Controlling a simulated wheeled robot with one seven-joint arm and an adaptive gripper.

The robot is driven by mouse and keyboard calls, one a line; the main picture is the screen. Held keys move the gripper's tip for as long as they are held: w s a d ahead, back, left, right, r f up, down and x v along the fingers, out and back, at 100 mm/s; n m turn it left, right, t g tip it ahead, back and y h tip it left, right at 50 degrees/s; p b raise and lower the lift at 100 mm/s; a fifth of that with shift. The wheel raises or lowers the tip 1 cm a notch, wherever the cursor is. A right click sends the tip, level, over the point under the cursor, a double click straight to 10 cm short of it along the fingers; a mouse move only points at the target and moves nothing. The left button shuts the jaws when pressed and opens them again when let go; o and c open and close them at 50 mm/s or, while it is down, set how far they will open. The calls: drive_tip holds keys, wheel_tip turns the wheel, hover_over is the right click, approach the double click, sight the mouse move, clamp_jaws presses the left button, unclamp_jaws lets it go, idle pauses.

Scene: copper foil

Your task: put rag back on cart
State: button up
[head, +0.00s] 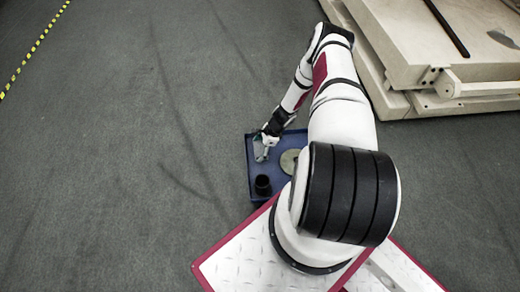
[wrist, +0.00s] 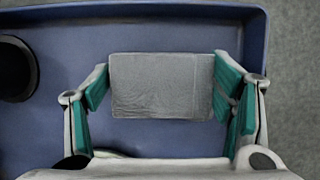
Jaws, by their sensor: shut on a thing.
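The rag is a flat grey rectangle (wrist: 162,86) in the middle of the wrist view. My gripper (wrist: 166,92) is shut on it, with a teal-padded finger at its left and right edges. The cart has a blue, shallow-rimmed top (wrist: 60,125), which lies below the rag. In the head view the cart (head: 249,168) stands on the floor beyond my base, and my gripper (head: 266,149) is over its far left part. The rag is small and hard to make out there. I cannot tell whether the rag touches the cart's surface.
A black cup-like thing (head: 263,185) stands at the cart's near left, and it shows at the wrist view's left edge (wrist: 14,68). A pale round disc (head: 290,161) lies on the cart's right part. A large beige machine (head: 440,60) stands at upper right. Grey floor is clear at left.

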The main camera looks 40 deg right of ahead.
drive_tip(key=shift+f, duration=0.2)
drive_tip(key=o, duration=1.1)
drive_tip(key=shift+r, duration=0.1)
